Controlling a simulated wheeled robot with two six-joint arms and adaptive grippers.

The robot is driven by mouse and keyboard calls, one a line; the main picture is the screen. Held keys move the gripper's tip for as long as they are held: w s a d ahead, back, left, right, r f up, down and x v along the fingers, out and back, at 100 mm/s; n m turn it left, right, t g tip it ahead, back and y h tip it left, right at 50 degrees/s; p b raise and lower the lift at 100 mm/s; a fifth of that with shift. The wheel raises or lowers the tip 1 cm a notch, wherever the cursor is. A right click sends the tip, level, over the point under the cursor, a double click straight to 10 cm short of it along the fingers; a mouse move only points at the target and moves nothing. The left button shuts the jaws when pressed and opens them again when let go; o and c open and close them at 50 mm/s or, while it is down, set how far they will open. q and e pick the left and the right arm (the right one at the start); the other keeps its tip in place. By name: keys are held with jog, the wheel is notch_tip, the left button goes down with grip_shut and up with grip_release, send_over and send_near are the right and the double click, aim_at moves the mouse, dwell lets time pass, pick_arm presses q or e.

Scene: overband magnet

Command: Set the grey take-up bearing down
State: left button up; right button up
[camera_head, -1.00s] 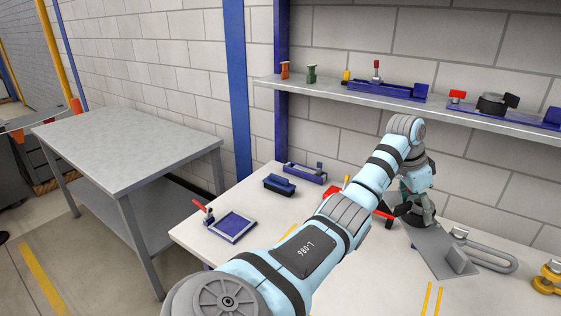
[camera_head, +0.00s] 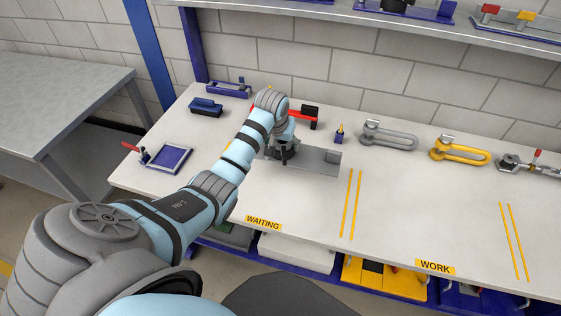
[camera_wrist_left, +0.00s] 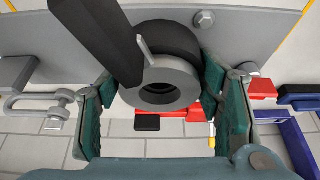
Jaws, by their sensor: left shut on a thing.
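My left gripper (camera_head: 284,153) is shut on this round part from above. The plate looks level, at or just over the bench top; I cannot tell whether it touches. It lies behind the WAITING label (camera_head: 263,222) and left of a pair of yellow lines (camera_head: 350,203). My right gripper is out of view.
A red-and-black tool (camera_head: 309,115) lies just behind the gripper. A small blue holder (camera_head: 338,135), a grey shackle (camera_head: 388,136) and a yellow shackle (camera_head: 459,151) stand to the right. The WORK area (camera_head: 435,267) is clear in front. A shelf (camera_head: 400,27) runs above.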

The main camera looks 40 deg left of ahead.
pick_arm(q)
notch_tip(320, 180, down, 9)
jog(key=shift+d+r+b, duration=0.1)
jog(key=shift+r+b, duration=0.05)
jog(key=shift+b, duration=0.8)
jog(key=shift+f, duration=0.3)
jog(key=shift+w, duration=0.1)
jog(key=o, duration=1.6)
jog(key=shift+o, duration=0.2)
jog(key=shift+r, duration=0.1)
